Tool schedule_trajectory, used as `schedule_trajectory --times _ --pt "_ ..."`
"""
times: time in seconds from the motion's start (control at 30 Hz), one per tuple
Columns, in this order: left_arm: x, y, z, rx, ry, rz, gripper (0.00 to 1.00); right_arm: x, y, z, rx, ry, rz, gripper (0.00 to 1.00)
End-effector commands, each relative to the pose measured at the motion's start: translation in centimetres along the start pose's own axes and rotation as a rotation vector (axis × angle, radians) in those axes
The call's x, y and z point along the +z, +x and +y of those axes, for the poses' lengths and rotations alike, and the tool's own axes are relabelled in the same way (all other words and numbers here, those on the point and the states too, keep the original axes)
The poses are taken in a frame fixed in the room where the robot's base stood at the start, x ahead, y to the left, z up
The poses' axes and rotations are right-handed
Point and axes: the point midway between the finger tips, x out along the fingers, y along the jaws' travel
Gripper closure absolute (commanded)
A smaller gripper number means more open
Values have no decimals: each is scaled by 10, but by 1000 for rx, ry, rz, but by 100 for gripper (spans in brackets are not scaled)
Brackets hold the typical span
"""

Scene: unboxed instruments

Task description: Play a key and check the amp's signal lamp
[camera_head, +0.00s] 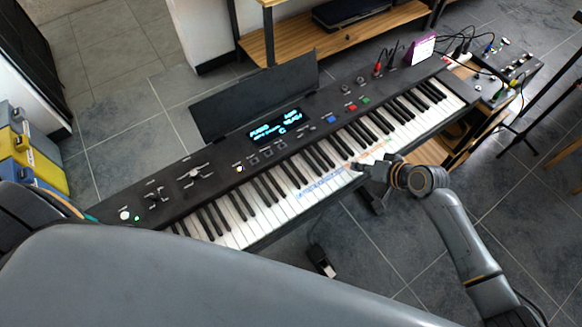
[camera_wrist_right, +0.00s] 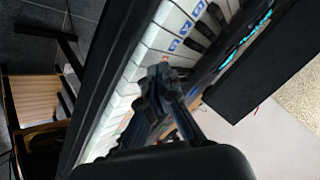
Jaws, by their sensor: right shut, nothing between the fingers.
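A black stage keyboard (camera_head: 215,158) with white and black keys runs diagonally across the head view; its display (camera_head: 275,125) is lit cyan. Coloured letter labels lie on some middle keys (camera_head: 325,182). My right gripper (camera_head: 362,167) is shut and empty, its tips over the front part of the white keys, just right of the blue labels. In the right wrist view the gripper tips (camera_wrist_right: 166,74) overlap the white keys (camera_wrist_right: 150,48); I cannot tell whether they touch or press one. No clear amp lamp can be made out. My left gripper is out of view.
A dark box with knobs and plugged cables (camera_head: 508,62) sits beyond the keyboard's right end. A pedal (camera_head: 321,261) lies on the tiled floor. A wooden shelf (camera_head: 345,38) stands behind.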

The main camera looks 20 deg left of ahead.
Motion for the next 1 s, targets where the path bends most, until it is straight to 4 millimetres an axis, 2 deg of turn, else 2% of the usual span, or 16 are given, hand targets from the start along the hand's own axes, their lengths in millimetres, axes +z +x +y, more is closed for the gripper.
schedule_trajectory --times 0.07,0.47,1.0 --pt "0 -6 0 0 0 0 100 -3 -4 -3 0 0 0 100" --pt "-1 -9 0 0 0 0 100 -5 -6 -5 0 0 0 100" --pt "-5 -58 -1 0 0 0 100 -32 -44 -32 0 -1 1 100"
